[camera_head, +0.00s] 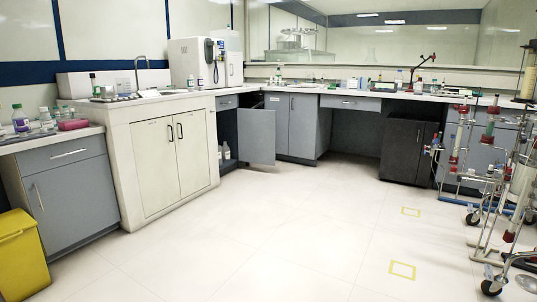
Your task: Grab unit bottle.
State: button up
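Several bottles are in view, and I cannot tell which is the unit bottle. Two small white bottles, one of them here (226,151), stand low inside the open base cabinet (227,126) left of its grey door. A bottle with purplish contents (20,120) stands on the left counter. A white bottle with a dark label (200,82) stands on the counter by the white machine. My gripper is not in view.
The open grey door (257,135) juts into the room. A yellow bin (22,255) stands at the lower left. Wheeled stands with glass columns (491,165) crowd the right. The pale floor (235,240) between is clear, with yellow square marks (402,270).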

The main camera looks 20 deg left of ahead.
aim_at(226, 149)
jog(key=i+j+u, duration=0.25)
jog(key=i, duration=0.3)
jog(key=i+u, duration=0.25)
jog(key=i, duration=1.25)
jog(key=i+j+u, duration=0.1)
jog(key=i, duration=1.8)
jog(key=i+l+u, duration=0.1)
jog(key=i, duration=0.9)
jog(key=i+l+u, duration=0.1)
jog(key=i, duration=0.85)
jog(key=i+l+u, duration=0.15)
jog(key=i+u, duration=0.2)
jog(key=i, duration=0.15)
jog(key=i+l+u, duration=0.7)
jog(key=i, duration=0.2)
jog(key=i+l, duration=0.4)
